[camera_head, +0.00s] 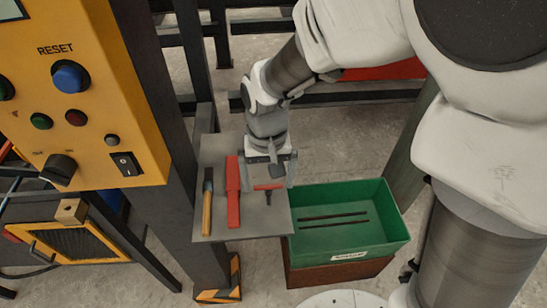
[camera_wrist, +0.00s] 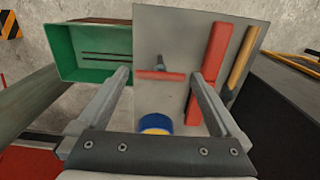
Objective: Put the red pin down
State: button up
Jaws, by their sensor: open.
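The red pin (camera_head: 268,187), with a red crossbar and a short dark shaft, is on the grey shelf plate (camera_head: 240,229), to the right of the other tools. In the wrist view the red pin (camera_wrist: 160,75) shows between and beyond my fingertips, its dark shaft pointing toward the plate's far edge. My gripper (camera_head: 270,176) is open above the plate, its fingers on either side of the pin. In the wrist view my gripper (camera_wrist: 158,80) has a wide gap between its fingers and holds nothing. I cannot tell the exact height of the fingertips above the plate.
A red bar-shaped tool (camera_head: 233,192) and a wooden-handled tool (camera_head: 207,204) lie left of the pin. A green bin (camera_head: 345,247) with two dark rods stands right of the plate. A blue and yellow round object (camera_wrist: 156,124) shows near my gripper. A yellow control panel (camera_head: 90,110) stands left.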

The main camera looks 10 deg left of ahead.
notch_tip(320, 180, up, 6)
jog(key=shift+r+p, duration=0.15)
jog(key=shift+p, duration=0.25)
jog(key=s+d+r+m+t, duration=0.1)
jog(key=s+d+r, duration=0.3)
jog(key=d, duration=0.6)
jog(key=s+d+r+m+t, duration=0.1)
jog(key=s+d+r+t, duration=0.3)
jog(key=d+r, duration=0.3)
jog(key=d, duration=0.3)
jog(key=shift+d+m+t, duration=0.15)
jog(key=shift+m+t, duration=0.15)
jog(key=shift+m, duration=0.1)
jog(key=shift+r, duration=0.15)
